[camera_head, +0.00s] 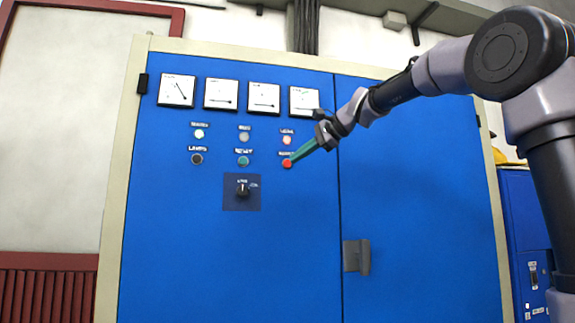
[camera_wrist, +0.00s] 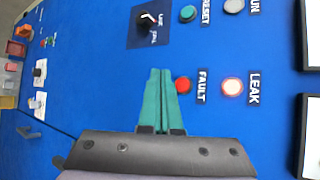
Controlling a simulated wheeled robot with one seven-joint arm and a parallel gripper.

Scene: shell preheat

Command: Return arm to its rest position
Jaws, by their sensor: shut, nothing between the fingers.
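My gripper (camera_head: 296,157) is at the front of the blue cabinet (camera_head: 230,265), on the arm reaching in from the right. Its teal fingers are shut together and empty. In the head view the fingertips are at the red button (camera_head: 287,163). In the wrist view the closed fingers (camera_wrist: 159,72) lie beside this red button (camera_wrist: 183,85), labelled FAULT. I cannot tell whether they touch the panel.
The lamp labelled LEAK (camera_wrist: 232,86) glows. A green button (camera_head: 243,161) and a black selector knob (camera_head: 243,190) sit to the left. A grey door handle (camera_head: 356,256) sticks out lower right. Several gauges line the top. Open space lies before the cabinet.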

